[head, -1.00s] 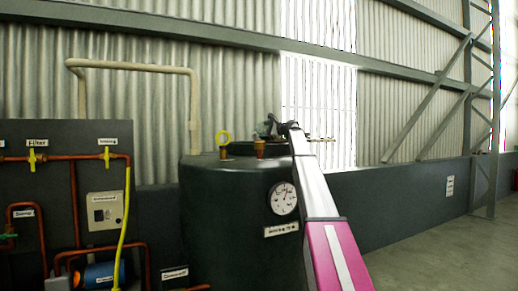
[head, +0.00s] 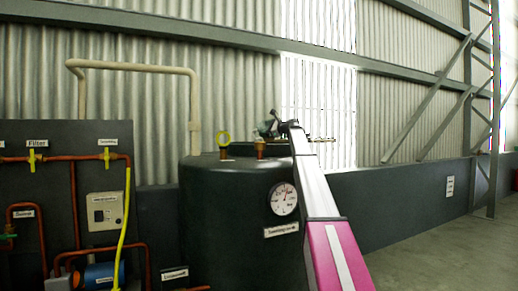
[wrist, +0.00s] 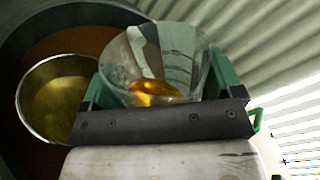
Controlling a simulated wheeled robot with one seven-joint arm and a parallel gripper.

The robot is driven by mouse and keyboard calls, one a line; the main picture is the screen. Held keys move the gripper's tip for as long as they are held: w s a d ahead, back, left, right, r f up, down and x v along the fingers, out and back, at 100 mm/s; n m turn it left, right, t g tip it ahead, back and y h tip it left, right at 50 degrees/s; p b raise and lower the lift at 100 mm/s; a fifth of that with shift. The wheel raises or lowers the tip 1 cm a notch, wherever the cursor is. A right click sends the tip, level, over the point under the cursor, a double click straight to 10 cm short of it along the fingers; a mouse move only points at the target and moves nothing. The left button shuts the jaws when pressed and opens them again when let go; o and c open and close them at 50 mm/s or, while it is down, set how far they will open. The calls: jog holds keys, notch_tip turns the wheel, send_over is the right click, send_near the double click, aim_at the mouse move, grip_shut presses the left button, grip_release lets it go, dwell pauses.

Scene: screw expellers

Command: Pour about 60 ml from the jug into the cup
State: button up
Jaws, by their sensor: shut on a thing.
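In the wrist view my gripper (wrist: 165,110) has green fingers shut on a clear jug (wrist: 150,50) with a little amber liquid (wrist: 155,88) low in it. The jug looks tilted. A round metal cup (wrist: 58,95) with a golden inside, probably the cup, is at the left, beside and beyond the gripper. How much liquid it holds I cannot tell. In the head view my gripper (head: 279,127) is small, above the top of a dark tank (head: 235,215). The jug there is too small to make out clearly.
A dark panel with copper pipes (head: 70,158) stands at the left. Open floor (head: 440,250) lies at the right.

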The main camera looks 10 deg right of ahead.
jog(key=shift+w+d, duration=0.1)
jog(key=shift+r+m, duration=0.1)
jog(key=shift+m, duration=0.3)
jog(key=shift+w+d+r+m+b, duration=0.15)
jog(key=shift+w+d+m+b, duration=0.15)
jog(key=shift+w+d+m, duration=0.4)
jog(key=shift+w+f+m, duration=0.1)
jog(key=shift+f+m, duration=0.1)
jog(key=shift+m, duration=0.3)
jog(key=f+m, duration=0.1)
jog(key=w+d+f+m, duration=0.1)
jog(key=f+m, duration=0.1)
jog(key=shift+w+d+b, duration=0.35)
jog(key=shift+d, duration=0.05)
jog(key=shift+w+d+r+m+y, duration=0.15)
jog(key=shift+w+d+r+m, duration=0.1)
jog(key=shift+m, duration=0.3)
jog(key=shift+w+d+r+m+y, duration=0.15)
jog(key=shift+r+m, duration=0.1)
jog(key=shift+m, duration=0.3)
jog(key=shift+r, duration=0.1)
